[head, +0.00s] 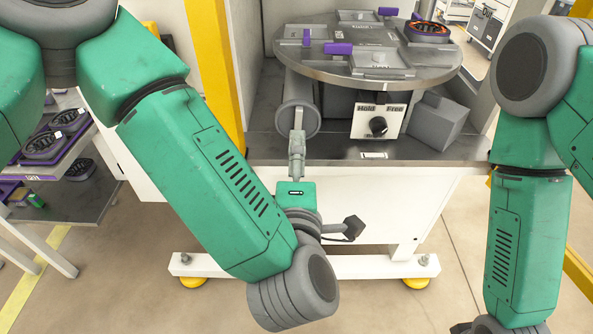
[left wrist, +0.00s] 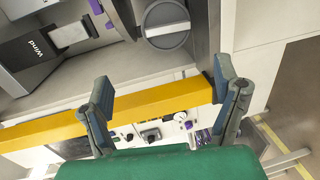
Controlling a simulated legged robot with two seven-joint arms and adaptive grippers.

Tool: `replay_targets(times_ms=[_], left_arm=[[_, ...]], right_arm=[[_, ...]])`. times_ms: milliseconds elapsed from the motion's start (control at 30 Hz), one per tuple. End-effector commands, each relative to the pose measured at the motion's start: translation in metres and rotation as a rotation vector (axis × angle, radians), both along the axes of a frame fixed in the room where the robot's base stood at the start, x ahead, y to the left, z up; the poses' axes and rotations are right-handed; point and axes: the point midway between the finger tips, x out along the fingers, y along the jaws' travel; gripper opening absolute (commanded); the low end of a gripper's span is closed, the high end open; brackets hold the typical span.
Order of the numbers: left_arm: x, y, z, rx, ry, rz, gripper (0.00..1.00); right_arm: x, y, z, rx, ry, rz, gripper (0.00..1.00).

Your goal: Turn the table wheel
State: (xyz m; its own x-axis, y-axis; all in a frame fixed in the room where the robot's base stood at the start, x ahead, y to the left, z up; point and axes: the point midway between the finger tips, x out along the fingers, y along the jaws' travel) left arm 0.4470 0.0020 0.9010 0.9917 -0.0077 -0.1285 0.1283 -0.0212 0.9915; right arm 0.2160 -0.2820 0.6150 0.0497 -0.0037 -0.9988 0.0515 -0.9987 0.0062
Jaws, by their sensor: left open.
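The round grey table wheel (head: 365,75) lies flat on the machine in the head view, with fixtures and purple handles on top. A box below it carries a black knob (head: 377,126) between the words Hold and Free. My left gripper (head: 297,125) points away from me in front of the grey cylinder under the table's left side, seen edge-on. In the left wrist view my left gripper (left wrist: 163,78) is open, its fingers wide apart with nothing held between them. A contact with the table is not visible. My right arm is at the right; its gripper is out of frame.
A yellow post (head: 215,65) stands left of the machine and crosses behind the fingers in the left wrist view. A grey block (head: 437,122) sits right of the knob box. A side shelf (head: 80,185) at the left holds round parts. The floor in front is open.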

Motion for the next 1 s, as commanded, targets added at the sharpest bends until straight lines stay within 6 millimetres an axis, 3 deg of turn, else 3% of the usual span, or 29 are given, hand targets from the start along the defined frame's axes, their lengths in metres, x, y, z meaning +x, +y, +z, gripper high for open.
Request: replay_targets(times_ms=[300,1000], left_arm=[[-0.017,0.0,0.0,0.0,0.001,0.0,0.83],[-0.018,0.0,0.0,0.0,0.0,0.0,0.83]], right_arm=[[0.0,0.0,0.003,0.0,0.0,0.0,0.4],[0.0,0.0,0.006,0.0,0.0,0.0,0.4]])
